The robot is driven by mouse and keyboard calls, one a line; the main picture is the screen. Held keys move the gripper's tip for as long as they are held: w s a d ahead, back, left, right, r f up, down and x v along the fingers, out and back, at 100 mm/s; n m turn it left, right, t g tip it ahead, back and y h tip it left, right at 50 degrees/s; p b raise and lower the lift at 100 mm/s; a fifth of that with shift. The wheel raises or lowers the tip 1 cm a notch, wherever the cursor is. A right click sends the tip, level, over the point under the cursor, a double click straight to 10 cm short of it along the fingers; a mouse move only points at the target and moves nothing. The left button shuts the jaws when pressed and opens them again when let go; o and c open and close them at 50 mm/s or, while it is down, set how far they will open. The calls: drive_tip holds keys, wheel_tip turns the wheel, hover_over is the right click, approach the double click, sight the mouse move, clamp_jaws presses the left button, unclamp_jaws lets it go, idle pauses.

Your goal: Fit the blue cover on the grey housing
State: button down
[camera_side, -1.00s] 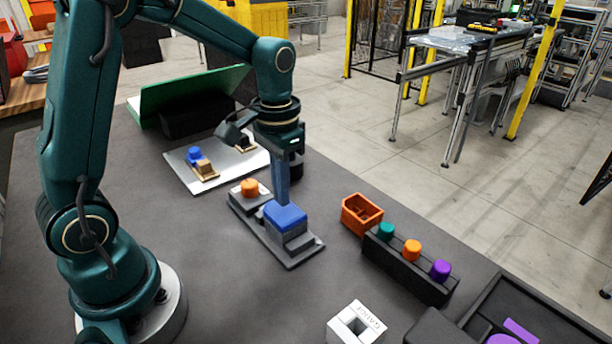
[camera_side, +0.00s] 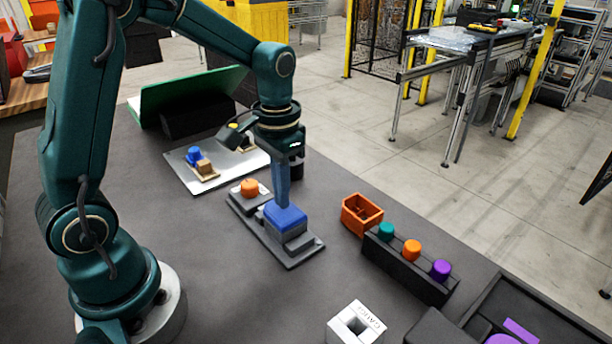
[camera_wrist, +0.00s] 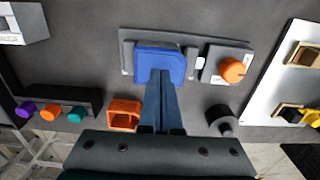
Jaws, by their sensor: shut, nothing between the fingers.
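The blue cover (camera_side: 287,216) sits on top of the grey housing (camera_side: 298,243) on the dark pallet plate, and it looks roughly level. In the wrist view the blue cover (camera_wrist: 160,63) shows beyond the fingertips. My gripper (camera_side: 284,205) points straight down with its fingers shut and empty, the tips at or just above the cover's top. The wrist view also shows my gripper (camera_wrist: 161,78) with both fingers together over the cover's near edge. The fingers hide part of the cover. I cannot tell whether the cover is fully seated.
An orange knob (camera_side: 249,187) stands on a grey block on the same plate. An orange bin (camera_side: 361,214) and a black rack (camera_side: 408,268) with teal, orange and purple caps stand right. A white gauge block (camera_side: 356,325) is in front. A white board (camera_side: 214,165) lies behind.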

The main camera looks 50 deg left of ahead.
drive_tip(key=shift+f, duration=0.5)
idle(0.4)
drive_tip(key=shift+r, duration=3.5)
drive_tip(key=s+d+r+t, duration=0.3)
drive_tip(key=s+r, duration=0.2)
drive_tip(key=s+d+f+t, duration=0.1)
drive_tip(key=s+f+t, duration=0.1)
drive_tip(key=s, duration=0.4)
drive_tip(key=shift+s+f+t, duration=0.15)
drive_tip(key=shift+f+t, duration=0.15)
drive_tip(key=shift+f, duration=0.15)
